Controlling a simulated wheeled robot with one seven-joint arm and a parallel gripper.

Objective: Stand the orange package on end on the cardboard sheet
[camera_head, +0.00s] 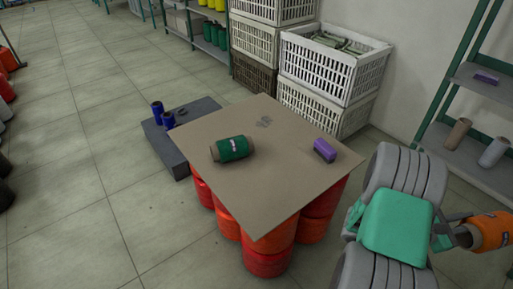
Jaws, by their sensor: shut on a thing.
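The orange package (492,231) is at the right edge of the view, partly cut off by it. It lies tilted on its side, its brown core end (464,237) facing left. My gripper (458,228) is shut on it at that core end, right of my arm's green link; the fingertips are small and hard to see. The cardboard sheet (265,200) lies left of the gripper, on top of several red and orange drums. The package is apart from the sheet. A green package (232,149) lies on its side on the sheet, and a purple object (324,150) lies near its right edge.
The sheet's front middle is bare. A dark grey platform (168,145) with blue spools (158,112) stands to the left. White crates (332,75) stand behind. A green-framed shelf (480,110) is at right.

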